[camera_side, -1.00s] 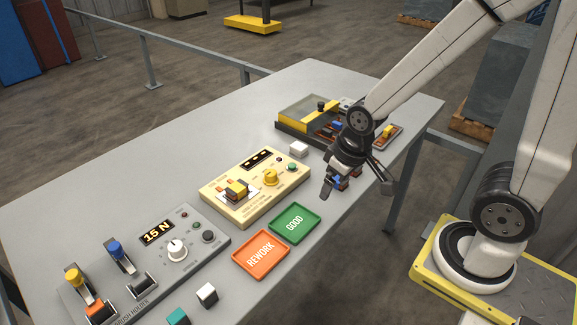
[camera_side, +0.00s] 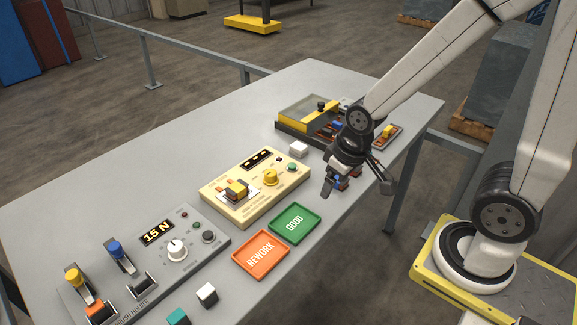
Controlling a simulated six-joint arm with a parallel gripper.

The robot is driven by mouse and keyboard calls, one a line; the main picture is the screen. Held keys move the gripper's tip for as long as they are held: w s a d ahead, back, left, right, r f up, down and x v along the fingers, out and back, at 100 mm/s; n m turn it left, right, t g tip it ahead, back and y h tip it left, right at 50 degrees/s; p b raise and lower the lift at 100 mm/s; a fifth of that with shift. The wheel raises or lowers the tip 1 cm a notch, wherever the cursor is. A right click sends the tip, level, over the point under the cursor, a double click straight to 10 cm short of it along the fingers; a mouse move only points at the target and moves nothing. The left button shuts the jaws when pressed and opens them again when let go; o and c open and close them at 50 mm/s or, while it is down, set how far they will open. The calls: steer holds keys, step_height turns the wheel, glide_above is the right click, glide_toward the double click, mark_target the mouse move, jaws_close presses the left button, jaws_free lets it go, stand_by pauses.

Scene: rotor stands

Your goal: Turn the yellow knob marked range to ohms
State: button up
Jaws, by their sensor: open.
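The yellow knob (camera_side: 270,177) stands on the right part of a cream tester box (camera_side: 238,208) in the middle of the table. The marks around the knob are too small to read. The box has a dark display (camera_side: 257,158) at its back and a yellow-and-orange block on a pale plate at its left. My gripper (camera_side: 357,187) is open, to the right of the box and apart from the knob, above the table's front edge. A small dark and blue thing shows between or behind its fingers; I cannot tell whether they touch it.
A green GOOD tray (camera_side: 314,228) and an orange REWORK tray (camera_side: 280,262) lie in front of the box. A grey 15 N box (camera_side: 208,222) stands left. A yellow-edged case (camera_side: 290,125) stands behind my gripper. A white block (camera_side: 298,147) sits between case and tester. The table's back left is clear.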

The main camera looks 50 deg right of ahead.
steer(key=w+d+n+g, duration=0.1)
steer(key=w+n, duration=0.4)
steer(key=w, duration=0.7)
steer(key=n+g, duration=0.2)
steer(key=n, duration=0.3)
glide_above(271, 172)
step_height(271, 172, down, 3)
steer(key=shift+f, duration=0.15)
steer(key=shift+f, duration=0.1)
steer(key=shift+f, duration=3.8)
steer(key=shift+c, duration=0.2)
jaws_close()
